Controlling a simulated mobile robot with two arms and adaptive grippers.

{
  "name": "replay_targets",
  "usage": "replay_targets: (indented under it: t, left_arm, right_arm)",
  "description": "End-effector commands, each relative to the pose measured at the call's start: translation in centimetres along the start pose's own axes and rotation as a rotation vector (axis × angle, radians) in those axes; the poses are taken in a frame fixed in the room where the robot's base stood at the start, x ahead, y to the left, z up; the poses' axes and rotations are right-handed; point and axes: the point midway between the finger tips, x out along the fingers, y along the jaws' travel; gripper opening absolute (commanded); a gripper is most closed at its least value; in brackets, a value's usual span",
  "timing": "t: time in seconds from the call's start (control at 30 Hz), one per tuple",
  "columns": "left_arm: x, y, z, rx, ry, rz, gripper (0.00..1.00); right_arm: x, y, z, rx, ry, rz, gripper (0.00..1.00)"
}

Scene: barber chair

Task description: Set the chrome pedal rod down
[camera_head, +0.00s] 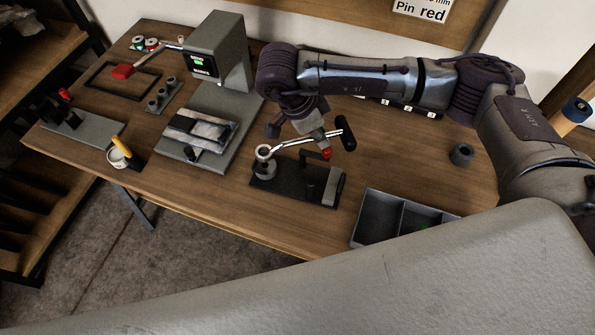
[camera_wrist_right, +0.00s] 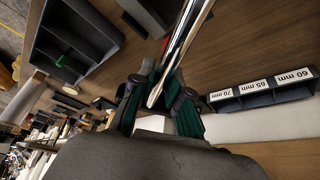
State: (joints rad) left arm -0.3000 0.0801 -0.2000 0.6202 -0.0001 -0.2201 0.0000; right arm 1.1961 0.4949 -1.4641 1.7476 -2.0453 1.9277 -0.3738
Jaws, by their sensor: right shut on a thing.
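The chrome pedal rod (camera_head: 292,143) is a shiny bar with a black pad (camera_head: 347,133) at its right end, in the head view. It lies above a black fixture (camera_head: 300,185), its left end close to a round ringed post (camera_head: 265,160). I cannot tell whether it touches the fixture. My right gripper (camera_head: 314,134) comes down over the rod and is shut on it. In the right wrist view the rod (camera_wrist_right: 182,45) runs between the green-padded fingers of the gripper (camera_wrist_right: 160,100). My left gripper is not in view.
A grey divided bin (camera_head: 375,217) stands at the table's front edge, right of the fixture. A grey machine with a screen (camera_head: 215,50) stands left. A rack labelled 60, 65 and 70 mm (camera_wrist_right: 262,90) shows in the wrist view.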

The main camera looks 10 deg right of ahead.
Motion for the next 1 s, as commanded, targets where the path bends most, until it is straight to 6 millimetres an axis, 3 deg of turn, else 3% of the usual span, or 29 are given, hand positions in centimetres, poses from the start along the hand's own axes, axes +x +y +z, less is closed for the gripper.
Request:
replay_targets:
  t: [0.13, 0.33, 0.77, 1.0]
  left_arm:
    - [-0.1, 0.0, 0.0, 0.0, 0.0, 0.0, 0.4]
    - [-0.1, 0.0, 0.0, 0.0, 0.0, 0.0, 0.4]
    - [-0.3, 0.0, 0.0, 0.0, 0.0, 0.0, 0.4]
    - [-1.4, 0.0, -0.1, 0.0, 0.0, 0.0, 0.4]
  right_arm:
    - [0.9, 0.5, 1.6, 0.295, -0.003, 0.125, 0.0]
    - [1.5, 1.0, 2.7, 0.516, -0.004, 0.214, 0.0]
    - [1.8, 1.1, 3.0, 0.557, -0.004, 0.229, 0.0]
    - [5.1, 1.1, 4.4, 0.557, -0.004, 0.232, 0.0]
